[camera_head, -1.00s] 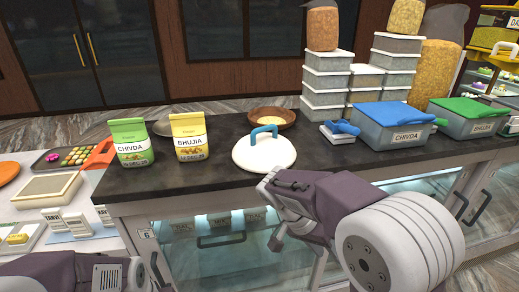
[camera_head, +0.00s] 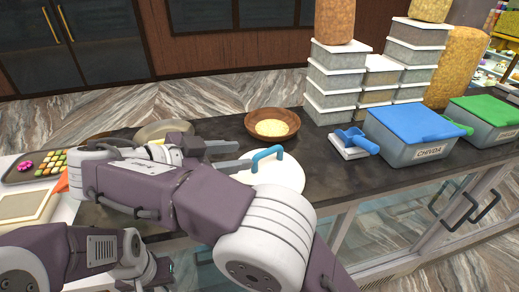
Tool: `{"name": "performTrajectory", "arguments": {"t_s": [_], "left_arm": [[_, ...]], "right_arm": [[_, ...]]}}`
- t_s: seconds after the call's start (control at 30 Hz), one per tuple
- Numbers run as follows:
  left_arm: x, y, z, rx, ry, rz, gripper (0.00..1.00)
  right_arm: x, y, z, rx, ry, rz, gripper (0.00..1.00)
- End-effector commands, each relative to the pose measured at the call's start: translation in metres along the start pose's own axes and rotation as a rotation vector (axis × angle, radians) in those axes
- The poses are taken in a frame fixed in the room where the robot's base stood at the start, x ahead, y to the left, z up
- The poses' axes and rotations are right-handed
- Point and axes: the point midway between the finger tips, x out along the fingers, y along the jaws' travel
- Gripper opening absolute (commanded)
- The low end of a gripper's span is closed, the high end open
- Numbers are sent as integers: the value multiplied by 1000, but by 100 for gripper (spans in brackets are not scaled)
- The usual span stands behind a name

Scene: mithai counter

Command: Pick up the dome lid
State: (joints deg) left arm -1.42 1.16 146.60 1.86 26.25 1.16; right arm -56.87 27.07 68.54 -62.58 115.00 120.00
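The dome lid (camera_head: 285,180) is white with a blue arched handle (camera_head: 267,153) and sits on the dark counter. Its left and lower parts are hidden behind my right arm. My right gripper (camera_head: 242,155) is open, its two grey fingers pointing right toward the handle. The fingers look close to the handle's left side; I cannot tell whether they touch it. The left arm shows at the lower left; its gripper end (camera_head: 158,270) is dark and partly cut off, and its fingers are not clear.
A wooden bowl (camera_head: 290,118) of yellow food stands behind the lid. Stacked grey containers (camera_head: 333,80), a blue scoop (camera_head: 357,140) and a blue-lidded CHIVDA bin (camera_head: 390,145) stand to the right. A metal dish (camera_head: 150,132) lies behind my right gripper.

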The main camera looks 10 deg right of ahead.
Motion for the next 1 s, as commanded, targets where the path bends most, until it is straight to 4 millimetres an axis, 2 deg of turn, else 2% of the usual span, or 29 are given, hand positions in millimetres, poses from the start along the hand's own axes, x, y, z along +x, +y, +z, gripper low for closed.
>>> {"name": "performTrajectory", "arguments": {"t_s": [0.17,0.37,0.57,0.7,0.8,1.0], "left_arm": [[0,0,1,0,-1,0,44],[-3,0,0,0,-1,0,44],[-5,0,0,0,-1,0,44],[-15,0,-1,0,-1,0,44],[-16,0,-1,0,-1,0,44],[-16,0,-1,0,-1,0,44]], "right_arm": [[1,0,0,-3,-1,-3,40],[32,0,-1,-3,-1,-1,40],[41,0,-2,-4,-2,-2,40],[66,0,-8,-5,0,1,40],[82,0,-6,-4,-1,-1,40],[90,0,-4,-3,-2,-4,40]]}}
